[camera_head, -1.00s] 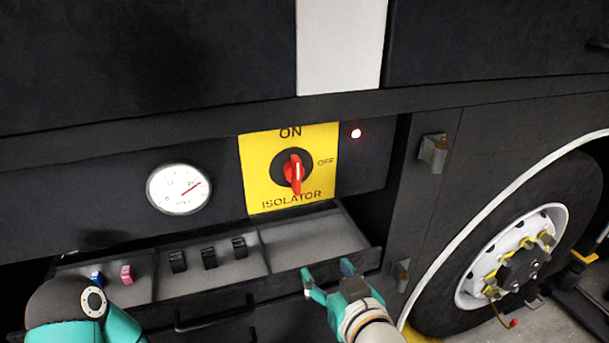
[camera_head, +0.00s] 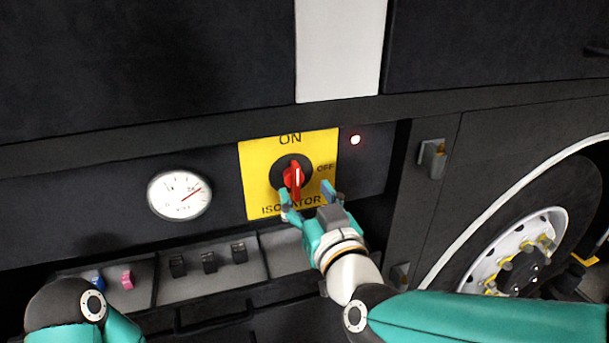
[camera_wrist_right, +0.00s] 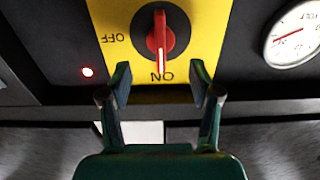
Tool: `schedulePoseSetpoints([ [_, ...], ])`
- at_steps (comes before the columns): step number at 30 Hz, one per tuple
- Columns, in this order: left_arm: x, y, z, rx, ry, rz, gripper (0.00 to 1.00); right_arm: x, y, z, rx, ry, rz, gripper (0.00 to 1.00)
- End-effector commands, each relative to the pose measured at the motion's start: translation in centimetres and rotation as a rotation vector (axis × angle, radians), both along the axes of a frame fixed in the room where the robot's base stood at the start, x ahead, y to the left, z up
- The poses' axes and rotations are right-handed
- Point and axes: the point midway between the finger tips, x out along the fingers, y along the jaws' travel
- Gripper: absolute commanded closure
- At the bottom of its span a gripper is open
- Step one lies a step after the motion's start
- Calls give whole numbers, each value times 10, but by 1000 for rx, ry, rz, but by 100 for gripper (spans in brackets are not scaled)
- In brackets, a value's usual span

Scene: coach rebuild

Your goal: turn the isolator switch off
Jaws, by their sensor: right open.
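The isolator switch has a red handle (camera_head: 293,178) on a black round base, set on a yellow plate (camera_head: 258,168) marked ON at the top and OFF at the right. The handle stands upright, its white line toward ON. My right gripper (camera_head: 308,194) is open just in front of the plate's lower part, below and to the right of the handle. In the right wrist view the red handle (camera_wrist_right: 160,38) lies beyond and between the open fingertips (camera_wrist_right: 160,85), with nothing between them. Of my left arm only a part shows at the lower left; its gripper is out of view.
A red light (camera_head: 355,140) glows right of the plate. A white dial gauge (camera_head: 180,195) is on the left. Below is an open drawer with black blocks (camera_head: 209,262), a blue block (camera_head: 95,280) and a pink block (camera_head: 127,280). A wheel (camera_head: 520,270) is at the right.

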Motion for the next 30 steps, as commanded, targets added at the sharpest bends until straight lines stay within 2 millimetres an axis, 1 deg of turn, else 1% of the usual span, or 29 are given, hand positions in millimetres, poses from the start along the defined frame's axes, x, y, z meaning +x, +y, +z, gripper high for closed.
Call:
schedulePoseSetpoints([
  [1,0,0,5,0,0,0,60,11,3,1,-1,3,-2,37],
  [3,0,0,7,0,0,0,60,22,7,1,-2,3,-1,37],
  [6,0,0,11,0,0,0,60,36,11,1,-1,2,-1,37],
  [9,0,0,13,0,0,0,60,45,15,1,-1,2,0,37],
  [13,0,0,14,0,0,0,60,52,16,0,-1,2,-1,37],
  [21,0,0,13,0,0,0,60,53,17,0,0,1,-1,37],
  [22,0,0,13,0,0,0,60,53,17,0,0,1,-1,39],
  [23,0,0,13,0,0,0,60,53,17,0,0,1,-1,44],
  [30,0,0,13,0,0,0,60,52,16,0,0,1,-2,84],
])
